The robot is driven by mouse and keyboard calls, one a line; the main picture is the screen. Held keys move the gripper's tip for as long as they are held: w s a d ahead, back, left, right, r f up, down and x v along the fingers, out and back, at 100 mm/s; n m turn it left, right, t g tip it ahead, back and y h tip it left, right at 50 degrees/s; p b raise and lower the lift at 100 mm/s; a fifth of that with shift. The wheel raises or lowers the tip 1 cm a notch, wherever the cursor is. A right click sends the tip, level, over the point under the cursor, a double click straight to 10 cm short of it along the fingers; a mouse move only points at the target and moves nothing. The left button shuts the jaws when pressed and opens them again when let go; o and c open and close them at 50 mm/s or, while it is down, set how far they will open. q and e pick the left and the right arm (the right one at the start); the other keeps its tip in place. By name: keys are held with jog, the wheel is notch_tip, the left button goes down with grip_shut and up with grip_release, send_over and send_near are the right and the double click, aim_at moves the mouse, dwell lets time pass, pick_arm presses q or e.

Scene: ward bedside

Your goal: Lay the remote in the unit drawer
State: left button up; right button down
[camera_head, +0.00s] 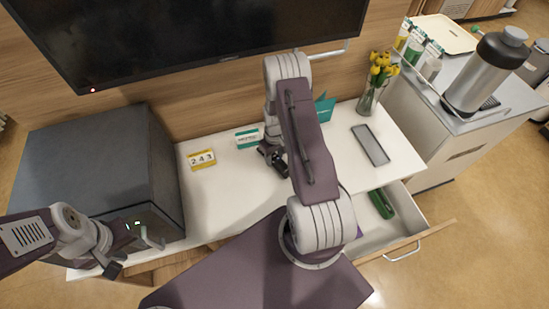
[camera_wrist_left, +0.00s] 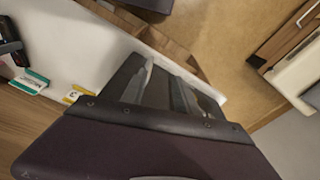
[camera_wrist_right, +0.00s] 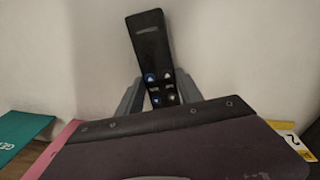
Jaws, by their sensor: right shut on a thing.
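The remote (camera_wrist_right: 150,45) is black with several blue and white buttons at its near end. My right gripper (camera_wrist_right: 158,92) is shut on that end, and the remote sticks out past the fingertips. In the head view my right gripper (camera_head: 272,152) is low over the white top, near its back edge; the remote is hard to make out there. The unit drawer (camera_head: 408,203) is pulled open at the right, below the white top. A green case-like object (camera_head: 381,204) lies in it. My left gripper (camera_head: 113,269) is open and empty by the front left edge.
A grey tray (camera_head: 370,145) and a vase of yellow flowers (camera_head: 368,98) stand right on the white top (camera_head: 225,190). A dark box (camera_head: 95,165) fills the left. A screen hangs above.

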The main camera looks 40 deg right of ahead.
aim_at(275, 159)
notch_tip(275, 159, up, 4)
jog(key=p, duration=0.2)
jog(key=shift+r+p, duration=0.1)
jog(key=shift+p, duration=0.25)
jog(key=s+d+r+p, duration=0.2)
jog(key=s+r+p, duration=0.1)
jog(key=s, duration=0.2)
jog(key=s+d+r+p, duration=0.2)
jog(key=s+r+p, duration=0.1)
jog(key=s, duration=0.2)
jog(key=shift+s+d+p, duration=0.3)
jog(key=shift+s, duration=0.1)
